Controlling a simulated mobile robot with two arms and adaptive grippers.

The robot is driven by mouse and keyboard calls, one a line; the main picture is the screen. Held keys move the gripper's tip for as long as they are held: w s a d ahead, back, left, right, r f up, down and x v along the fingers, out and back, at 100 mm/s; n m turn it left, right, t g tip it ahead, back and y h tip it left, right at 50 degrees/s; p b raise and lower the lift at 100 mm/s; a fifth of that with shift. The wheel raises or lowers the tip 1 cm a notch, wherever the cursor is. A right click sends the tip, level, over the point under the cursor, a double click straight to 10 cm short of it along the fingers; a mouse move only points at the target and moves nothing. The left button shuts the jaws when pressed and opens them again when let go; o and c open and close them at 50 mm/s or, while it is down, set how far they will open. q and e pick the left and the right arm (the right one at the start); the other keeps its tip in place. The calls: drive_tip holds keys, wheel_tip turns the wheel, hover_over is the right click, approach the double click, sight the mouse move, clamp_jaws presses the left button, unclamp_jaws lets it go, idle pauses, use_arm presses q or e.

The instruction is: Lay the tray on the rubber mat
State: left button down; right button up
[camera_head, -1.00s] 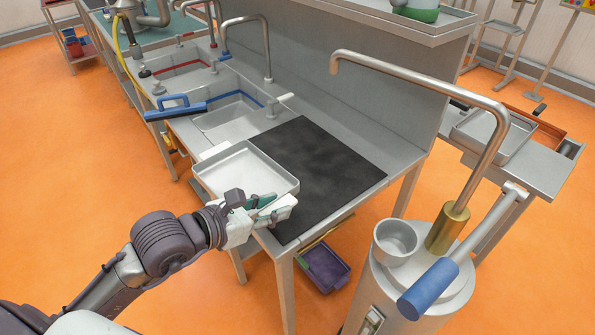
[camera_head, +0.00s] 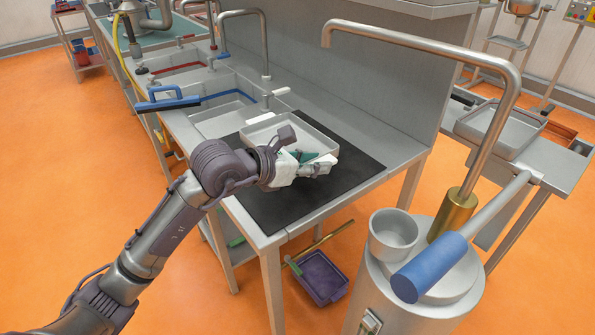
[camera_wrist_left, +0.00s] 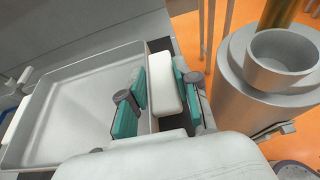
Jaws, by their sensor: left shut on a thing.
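The shallow grey metal tray (camera_head: 285,128) is over the far part of the black rubber mat (camera_head: 268,208) on the steel table. It looks about level and low, but I cannot tell whether it touches the mat. My left gripper (camera_head: 318,165) is shut on the tray's near right edge. In the left wrist view the tray (camera_wrist_left: 70,110) fills the left side, and the gripper's teal-padded fingers (camera_wrist_left: 160,95) are at its edge. The gripper hides the tray's near right corner. My right gripper is not in view.
A sink basin (camera_head: 222,115) with a blue-handled tool (camera_head: 168,102) lies beyond the mat to the left. A steel vessel with a tall spout and blue handle (camera_head: 430,268) stands at the right. A purple bin (camera_head: 322,277) is under the table. The mat's near part is bare.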

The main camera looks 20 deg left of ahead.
sight(299, 186)
use_arm(q)
drive_tip(key=w+a+f, duration=0.3)
drive_tip(key=w+a, duration=0.1)
drive_tip(key=shift+f, duration=0.25)
wheel_tip(299, 186, down, 3)
drive_tip(key=shift+d+f+p, duration=0.1)
drive_tip(key=shift+p, duration=0.2)
drive_tip(key=shift+f, duration=0.25)
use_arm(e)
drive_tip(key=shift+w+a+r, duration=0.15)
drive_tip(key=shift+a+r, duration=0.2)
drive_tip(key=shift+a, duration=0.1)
use_arm(q)
drive_tip(key=c, duration=0.8)
unclamp_jaws()
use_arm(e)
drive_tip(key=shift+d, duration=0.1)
use_arm(q)
drive_tip(key=shift+s, duration=0.15)
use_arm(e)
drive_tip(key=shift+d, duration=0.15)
